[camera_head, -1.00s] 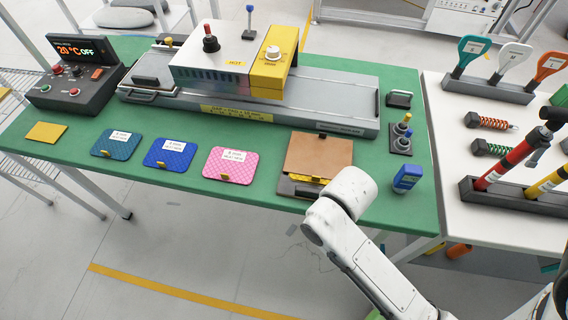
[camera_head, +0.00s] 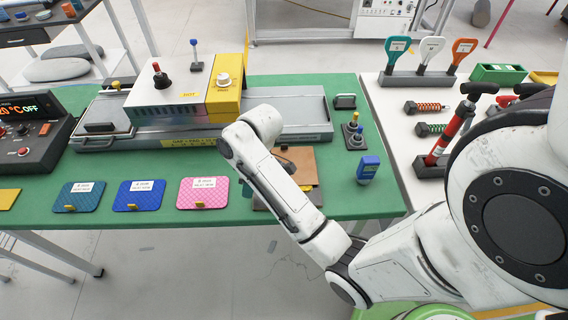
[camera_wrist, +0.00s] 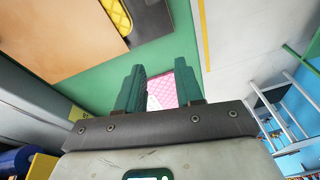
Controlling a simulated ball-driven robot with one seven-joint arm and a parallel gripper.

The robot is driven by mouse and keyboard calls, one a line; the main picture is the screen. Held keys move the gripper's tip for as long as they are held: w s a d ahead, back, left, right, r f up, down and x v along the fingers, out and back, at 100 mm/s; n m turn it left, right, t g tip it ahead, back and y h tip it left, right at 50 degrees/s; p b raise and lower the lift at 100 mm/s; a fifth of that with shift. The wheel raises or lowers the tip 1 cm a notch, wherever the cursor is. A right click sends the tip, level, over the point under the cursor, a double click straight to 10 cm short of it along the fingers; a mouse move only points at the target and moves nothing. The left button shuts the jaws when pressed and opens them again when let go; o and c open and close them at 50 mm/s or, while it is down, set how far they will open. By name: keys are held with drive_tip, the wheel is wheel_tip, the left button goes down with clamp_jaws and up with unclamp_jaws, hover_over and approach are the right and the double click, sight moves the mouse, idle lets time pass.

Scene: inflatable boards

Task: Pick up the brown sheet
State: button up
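The brown sheet (camera_head: 304,163) lies at the front of the green bench, right of the pink board (camera_head: 203,192). My arm crosses in front of it and hides much of it. In the wrist view the brown sheet (camera_wrist: 50,38) fills the upper left, with a dark piece and a yellow patterned part (camera_wrist: 117,15) at its edge. My gripper (camera_wrist: 160,82) has two green fingers, apart with a gap between them. Nothing is held. The pink board (camera_wrist: 162,92) shows beyond the gap. The brown sheet is left of the fingers.
Blue (camera_head: 139,195) and teal (camera_head: 79,196) boards lie left of the pink one. The machine with the yellow block (camera_head: 226,95) stands behind. A blue bottle-like item (camera_head: 368,169) and a black knobbed block (camera_head: 355,135) stand to the right. The white table (camera_head: 385,105) holds tools.

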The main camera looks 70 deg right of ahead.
drive_tip(key=s+d+r+n, duration=0.1)
drive_tip(key=s+d+r, duration=0.15)
drive_tip(key=d, duration=0.75)
drive_tip(key=s+d+r+n, duration=0.15)
drive_tip(key=d+r, duration=0.25)
drive_tip(key=d, duration=0.6)
drive_tip(key=shift+m+g+h, duration=0.35)
drive_tip(key=shift+g+h, duration=0.05)
wheel_tip(320, 180, down, 4)
drive_tip(key=shift+w+a+b, duration=0.1)
drive_tip(key=shift+a+b, duration=0.05)
drive_tip(key=shift+b, duration=0.6)
drive_tip(key=shift+w+f+p, duration=0.25)
drive_tip(key=shift+f+p, duration=0.05)
drive_tip(key=shift+f, duration=1.25)
drive_tip(key=shift+w+f+p, duration=0.2)
drive_tip(key=shift+f+p, duration=0.05)
drive_tip(key=shift+f, duration=1.3)
drive_tip(key=shift+c, duration=0.2)
clamp_jaws()
